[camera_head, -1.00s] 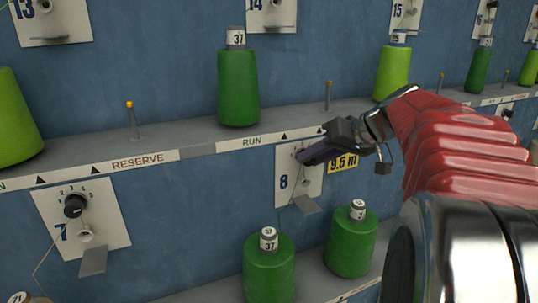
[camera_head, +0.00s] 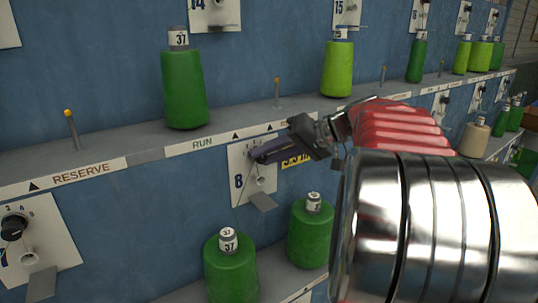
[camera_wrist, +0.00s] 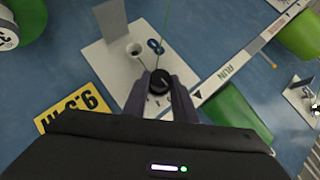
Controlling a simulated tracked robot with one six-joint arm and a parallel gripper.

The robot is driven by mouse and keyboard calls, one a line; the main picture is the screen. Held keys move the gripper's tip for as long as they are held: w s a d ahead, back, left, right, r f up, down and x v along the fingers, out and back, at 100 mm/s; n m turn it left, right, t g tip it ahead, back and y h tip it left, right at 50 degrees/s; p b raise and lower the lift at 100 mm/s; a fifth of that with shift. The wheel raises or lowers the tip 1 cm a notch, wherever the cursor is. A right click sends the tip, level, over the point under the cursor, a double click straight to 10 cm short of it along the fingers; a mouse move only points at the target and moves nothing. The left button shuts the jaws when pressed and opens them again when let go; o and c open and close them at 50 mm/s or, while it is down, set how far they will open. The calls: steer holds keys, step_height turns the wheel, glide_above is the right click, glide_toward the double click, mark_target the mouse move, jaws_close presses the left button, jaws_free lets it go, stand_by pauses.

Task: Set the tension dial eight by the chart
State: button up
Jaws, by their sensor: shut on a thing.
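The white plate marked 8 (camera_head: 239,191) is on the blue wall below the RUN strip, and it also fills the upper middle of the wrist view (camera_wrist: 100,55). Its black tension dial (camera_wrist: 160,84) sits between my two fingertips in the wrist view, with a pale mark on its face. My gripper (camera_head: 257,155) is shut on this dial. A small cup-shaped guide (camera_wrist: 135,49) is beside the dial.
A yellow tag (camera_head: 297,162), partly behind my gripper, is right of the plate. Green cones stand below (camera_head: 230,270) and on the shelf above (camera_head: 184,90). Plate seven's dial (camera_head: 14,228) is at the lower left. Orange-tipped posts (camera_head: 277,90) rise from the shelf.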

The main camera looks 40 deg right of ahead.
steer(key=o, duration=1)
steer(key=shift+o, duration=0.2)
steer(key=v, duration=1.3)
steer(key=shift+s+d, duration=0.2)
steer(key=shift+s, duration=0.1)
steer(key=shift+r, duration=0.1)
